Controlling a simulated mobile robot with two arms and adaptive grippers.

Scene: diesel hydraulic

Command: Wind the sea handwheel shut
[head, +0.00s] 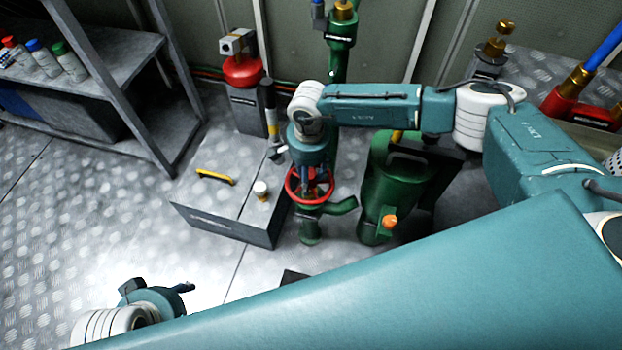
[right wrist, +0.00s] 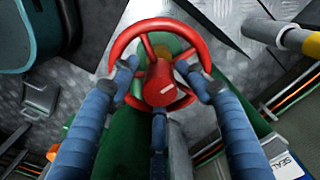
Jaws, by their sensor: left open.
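The red handwheel (head: 294,187) tops a green valve body (head: 311,228) on the floor, beside a low grey box. In the right wrist view the handwheel (right wrist: 123,47) fills the upper middle, its spokes and red hub clear. My right gripper (head: 312,178) comes down over the wheel from above. In the right wrist view its blue fingers (right wrist: 158,75) are bent in around the rim from left, right and below, touching it as far as I can see. My left gripper (head: 183,288) is open and empty at the lower left, partly hidden by my own arm.
The grey box (head: 232,228) with a yellow handle stands close left of the valve. A green canister (head: 374,195) stands close right. A red-topped unit (head: 242,72) is behind, a shelf (head: 130,45) at upper left. The left floor is clear.

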